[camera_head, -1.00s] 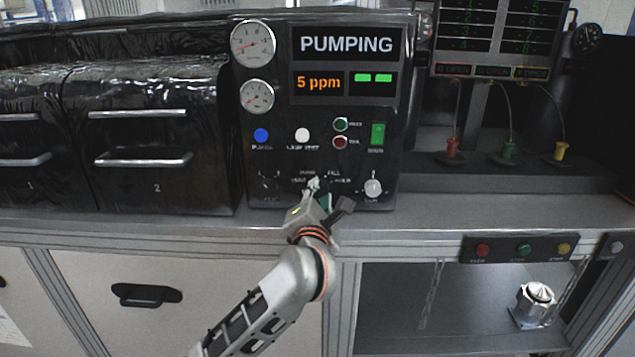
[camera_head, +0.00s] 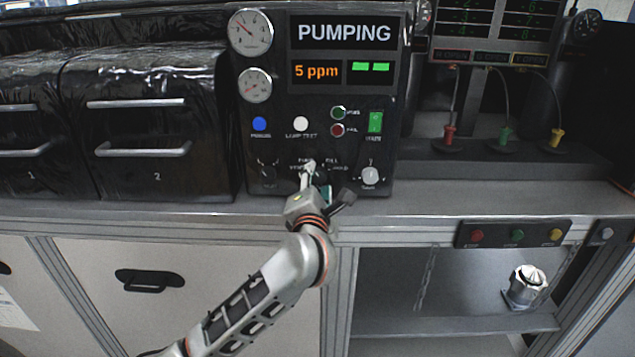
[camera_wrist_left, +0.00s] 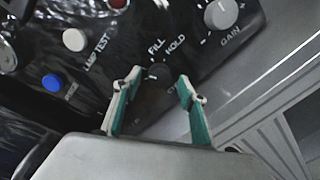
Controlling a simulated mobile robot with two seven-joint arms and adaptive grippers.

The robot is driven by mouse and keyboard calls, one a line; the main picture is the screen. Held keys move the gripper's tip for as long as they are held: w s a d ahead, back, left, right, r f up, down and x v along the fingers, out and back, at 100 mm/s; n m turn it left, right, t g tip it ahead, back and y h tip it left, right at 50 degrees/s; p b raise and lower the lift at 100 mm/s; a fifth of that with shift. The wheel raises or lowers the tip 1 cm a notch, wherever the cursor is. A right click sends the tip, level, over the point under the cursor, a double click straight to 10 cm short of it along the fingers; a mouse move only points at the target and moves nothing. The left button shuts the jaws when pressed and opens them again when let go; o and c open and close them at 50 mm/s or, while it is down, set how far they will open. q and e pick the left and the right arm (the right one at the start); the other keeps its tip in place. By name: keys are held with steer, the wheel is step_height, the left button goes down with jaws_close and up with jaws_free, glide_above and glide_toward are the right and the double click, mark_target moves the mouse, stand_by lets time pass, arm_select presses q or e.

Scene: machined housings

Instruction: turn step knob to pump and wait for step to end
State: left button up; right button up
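The dark step knob (camera_wrist_left: 153,78) is on the black panel (camera_head: 280,110), with FILL and HOLD legible beside it in the left wrist view. In the head view my fingers mostly hide it, and its setting cannot be read surely. My left gripper (camera_head: 314,174) is at the knob; in the wrist view its two green-padded fingers (camera_wrist_left: 160,82) are apart, one on each side of the knob, with gaps visible. The display (camera_head: 345,32) reads PUMPING. The smaller display (camera_head: 318,72) reads 5 ppm, beside two green bars. My right gripper is out of view.
The GAIN knob (camera_head: 370,175) is just right of my gripper. Blue (camera_head: 260,124) and white (camera_head: 301,124) buttons and a lit green switch (camera_head: 376,122) are above. Black drawers (camera_head: 140,130) stand left. A button box (camera_head: 515,233) is on the bench's front edge.

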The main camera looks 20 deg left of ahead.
arm_select(q)
steer(key=shift+s, duration=0.2)
steer(key=v, duration=1.1)
steer(key=shift+s, duration=0.3)
steer(key=shift+r, duration=0.1)
